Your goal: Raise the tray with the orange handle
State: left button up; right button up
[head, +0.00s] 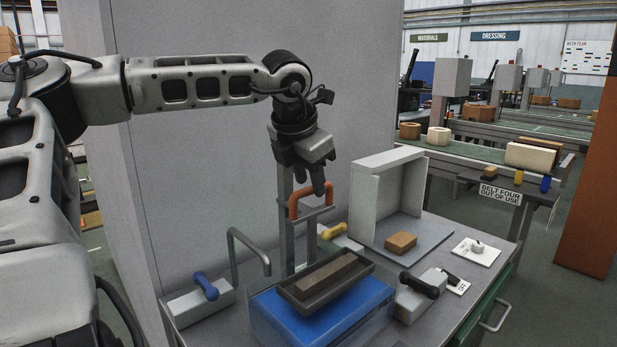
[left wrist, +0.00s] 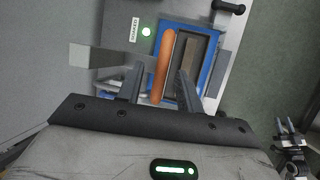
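The orange handle (head: 313,198) tops an upright grey frame above the dark tray (head: 345,297). The tray holds a long brown-grey brick (head: 328,272) and sits at the top of a blue tank (head: 290,330). My left gripper (head: 322,184) points down at the handle's top bar. In the left wrist view, the orange handle (left wrist: 163,68) lies between the two fingers of my left gripper (left wrist: 160,85), with gaps on both sides, so it is open. What looks like my right gripper (left wrist: 287,130) shows small at that view's lower right; its opening is unclear.
A blue-handled box (head: 205,290) with a bent grey pipe stands left of the tank. A black-handled box (head: 420,295) stands right. A pale open-sided box (head: 385,195) and an orange-brown brick (head: 400,242) are behind. A tall grey panel (head: 220,150) stands close behind my left arm.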

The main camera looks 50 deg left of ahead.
pick_arm(q)
jog(key=shift+r, duration=0.1)
jog(key=v, duration=1.6)
